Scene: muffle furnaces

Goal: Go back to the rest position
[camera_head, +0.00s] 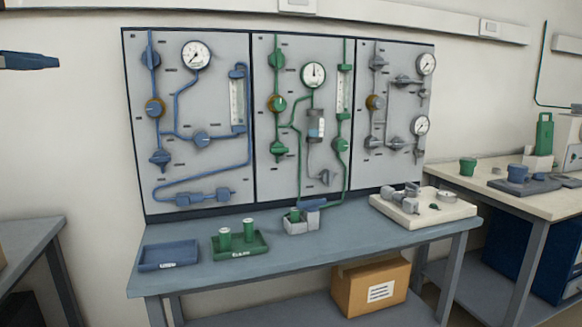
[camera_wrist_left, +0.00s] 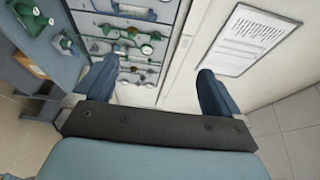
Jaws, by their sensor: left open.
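My left gripper (camera_wrist_left: 155,88) shows in the left wrist view with its two blue fingers wide apart and nothing between them. Behind the gap is a pale cabinet or rack (camera_wrist_left: 130,45) with several green and grey fittings. In the head view, a dark blue part at the upper left edge (camera_head: 28,61) looks like the tip of my left gripper, raised in front of the bare wall and well clear of the bench. My right gripper is in neither view.
A blue-grey bench (camera_head: 330,250) stands below the gauge panel (camera_head: 225,150). It bears a blue tray (camera_head: 168,256), a green tray (camera_head: 240,246) with green cylinders and a pale board (camera_head: 425,210). A cardboard box (camera_head: 370,290) is underneath. A paper notice (camera_wrist_left: 245,40) hangs at right in the wrist view.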

